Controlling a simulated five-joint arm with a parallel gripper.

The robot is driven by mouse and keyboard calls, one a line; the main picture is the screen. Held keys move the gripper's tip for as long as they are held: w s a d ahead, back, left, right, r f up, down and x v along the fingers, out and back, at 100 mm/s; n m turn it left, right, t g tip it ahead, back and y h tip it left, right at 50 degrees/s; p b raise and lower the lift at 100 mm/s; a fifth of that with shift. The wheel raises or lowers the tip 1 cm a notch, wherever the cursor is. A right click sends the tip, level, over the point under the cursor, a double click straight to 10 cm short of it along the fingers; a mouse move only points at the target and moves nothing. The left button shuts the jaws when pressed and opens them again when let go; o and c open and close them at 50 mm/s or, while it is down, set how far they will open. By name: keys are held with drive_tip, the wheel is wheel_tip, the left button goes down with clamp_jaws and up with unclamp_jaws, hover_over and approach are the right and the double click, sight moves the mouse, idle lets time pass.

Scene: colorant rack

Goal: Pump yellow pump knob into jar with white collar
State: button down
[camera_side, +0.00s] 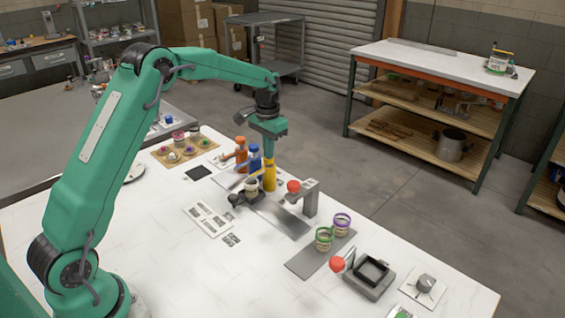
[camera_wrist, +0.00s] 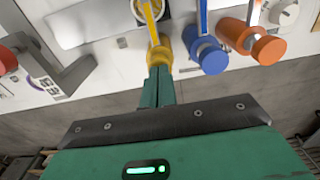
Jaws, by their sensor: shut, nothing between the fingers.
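The yellow pump (camera_side: 269,179) stands at the near end of the row of pumps. In the wrist view its round yellow knob (camera_wrist: 164,55) is partly hidden by my fingers, and its yellow spout reaches toward a jar. That jar (camera_side: 251,187), with a pale collar, sits in a dark holder beside the yellow pump. It is cut by the top edge in the wrist view (camera_wrist: 148,9). My gripper (camera_side: 268,150) is shut and empty, pointing down over the yellow pump. Its fingertips (camera_wrist: 158,70) are at the knob; I cannot tell whether they touch.
The blue pump (camera_side: 254,158) and orange pump (camera_side: 240,150) stand close behind the yellow one. A grey post with a red knob (camera_side: 293,186) stands to the right. Jars with green (camera_side: 324,239) and purple (camera_side: 342,223) collars stand on a grey plate.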

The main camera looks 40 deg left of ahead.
drive_tip(key=shift+f, duration=0.3)
drive_tip(key=shift+r, duration=1.45)
drive_tip(key=shift+f, duration=1.2)
idle(0.9)
drive_tip(key=shift+r, duration=1.2)
drive_tip(key=shift+r, duration=1.95)
drive_tip(key=shift+r, duration=0.15)
